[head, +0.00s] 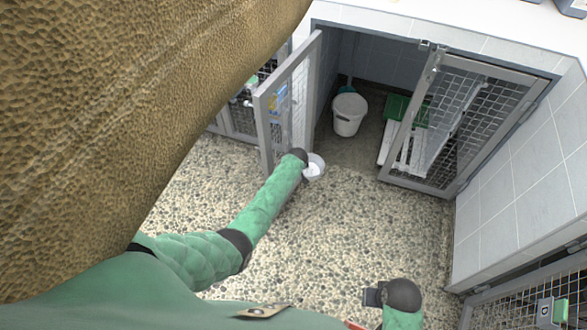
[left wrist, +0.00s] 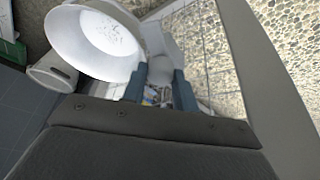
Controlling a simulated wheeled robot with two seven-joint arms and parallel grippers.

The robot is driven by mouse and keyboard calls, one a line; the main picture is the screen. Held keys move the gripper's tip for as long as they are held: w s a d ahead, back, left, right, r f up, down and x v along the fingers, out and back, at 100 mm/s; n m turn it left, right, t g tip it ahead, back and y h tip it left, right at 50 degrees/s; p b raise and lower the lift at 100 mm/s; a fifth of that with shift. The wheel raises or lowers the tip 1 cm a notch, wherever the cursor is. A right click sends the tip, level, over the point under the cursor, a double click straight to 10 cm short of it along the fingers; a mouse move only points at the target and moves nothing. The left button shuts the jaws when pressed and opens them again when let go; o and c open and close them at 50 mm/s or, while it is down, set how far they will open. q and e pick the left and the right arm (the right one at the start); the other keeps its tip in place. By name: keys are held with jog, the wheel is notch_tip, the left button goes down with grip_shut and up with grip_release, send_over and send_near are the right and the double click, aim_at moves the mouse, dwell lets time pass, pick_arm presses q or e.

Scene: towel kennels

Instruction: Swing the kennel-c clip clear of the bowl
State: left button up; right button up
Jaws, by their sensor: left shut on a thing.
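My left gripper (head: 306,164) is at the lower front edge of the open mesh door (head: 269,125), beside the white bowl (head: 316,168). In the left wrist view the bowl (left wrist: 92,40) is large at the upper left, with small dark specks inside. My two left fingers (left wrist: 159,86) are shut on a pale grey piece (left wrist: 164,70) beside the bowl, which looks like the clip. The fingers partly hide it, and I cannot tell whether it touches the bowl. My right gripper (head: 373,297) is low in the head view, away from the bowl; its jaw gap is unclear.
A white lidded bucket (head: 349,114) stands inside the open kennel. A green tray (head: 401,108) lies behind the right mesh door (head: 487,110). A large brown textured mass (head: 120,90) blocks the upper left of the head view. The pebbled floor (head: 330,240) is clear.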

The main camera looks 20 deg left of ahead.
dwell(0.5)
pick_arm(q)
jog(key=o, duration=1)
jog(key=shift+c, duration=0.2)
jog(key=v, duration=0.7)
jog(key=shift+r, duration=0.35)
jog(key=shift+s, duration=0.1)
